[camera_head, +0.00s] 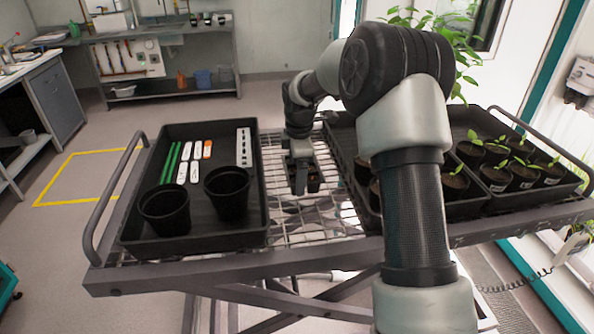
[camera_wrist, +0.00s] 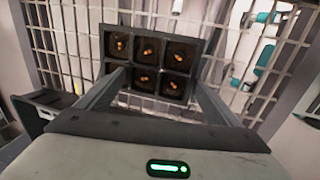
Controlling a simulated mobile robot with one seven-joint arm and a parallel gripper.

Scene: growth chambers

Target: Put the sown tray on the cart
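The sown tray (camera_wrist: 154,62) is a small black tray of square cells with tan seeds in dark soil. In the wrist view it lies beyond my fingertips against the wire deck. In the head view the sown tray (camera_head: 314,183) is partly hidden behind my gripper (camera_head: 300,180). My gripper (camera_wrist: 160,78) points down with its fingers spread. The left finger covers a near corner cell, and the tray reaches wider than the fingertips. The cart (camera_head: 300,218) has a wire deck; the tray appears over its middle gap, but whether it rests there is unclear.
A black tray (camera_head: 190,242) at left on the cart holds two empty pots (camera_head: 228,193), labels and green stakes. At right, black trays hold several potted seedlings (camera_head: 497,176), partly behind my arm. A bare strip of wire deck lies between them.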

